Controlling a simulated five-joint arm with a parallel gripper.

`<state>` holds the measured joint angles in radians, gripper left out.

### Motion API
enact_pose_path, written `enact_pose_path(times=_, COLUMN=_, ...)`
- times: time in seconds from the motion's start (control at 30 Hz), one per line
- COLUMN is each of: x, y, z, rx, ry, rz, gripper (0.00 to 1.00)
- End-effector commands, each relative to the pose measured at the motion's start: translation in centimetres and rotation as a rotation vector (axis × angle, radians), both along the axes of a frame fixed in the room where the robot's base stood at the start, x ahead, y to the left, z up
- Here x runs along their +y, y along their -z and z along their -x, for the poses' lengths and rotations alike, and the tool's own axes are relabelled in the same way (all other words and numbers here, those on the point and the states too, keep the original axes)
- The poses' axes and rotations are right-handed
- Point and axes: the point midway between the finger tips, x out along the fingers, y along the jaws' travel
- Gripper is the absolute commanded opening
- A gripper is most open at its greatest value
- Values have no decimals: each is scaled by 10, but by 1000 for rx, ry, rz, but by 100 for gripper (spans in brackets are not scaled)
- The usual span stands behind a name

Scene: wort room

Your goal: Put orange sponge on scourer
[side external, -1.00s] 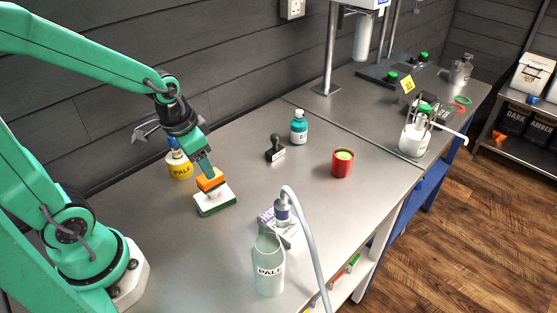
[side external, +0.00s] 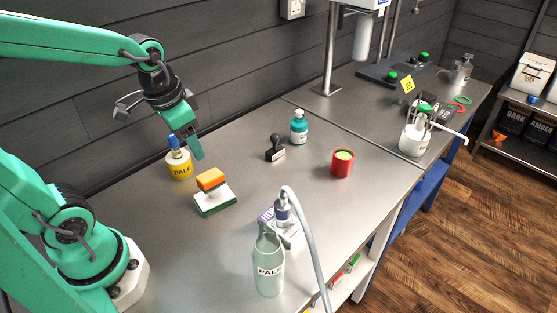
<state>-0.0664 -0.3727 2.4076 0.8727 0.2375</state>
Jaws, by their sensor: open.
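The orange sponge (side external: 210,179) rests on top of the scourer (side external: 217,204), a white block with a green lower layer that lies on the steel bench. The sponge sits toward the scourer's far side and appears slightly tilted; its underside is partly hidden. My gripper (side external: 194,150) is above and behind the sponge, apart from it. It is open and holds nothing. Its fingers overlap one another from this angle.
A yellow-labelled bottle with a blue cap (side external: 179,165) stands close to my gripper. A stamp (side external: 275,149), a teal bottle (side external: 299,128) and a red cup (side external: 342,163) stand to the right. A pale green bottle (side external: 268,265) stands in front.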

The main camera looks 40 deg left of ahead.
Motion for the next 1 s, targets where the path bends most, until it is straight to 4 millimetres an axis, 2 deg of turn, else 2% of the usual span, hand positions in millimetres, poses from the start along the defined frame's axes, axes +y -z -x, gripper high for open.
enact_pose_path(times=0.43, x=-2, y=-5, z=3, rx=-20, ry=-9, rz=3, gripper=60)
enact_pose_path(times=1.0, x=-17, y=-51, z=38, rx=-240, ry=-142, rz=66, gripper=60)
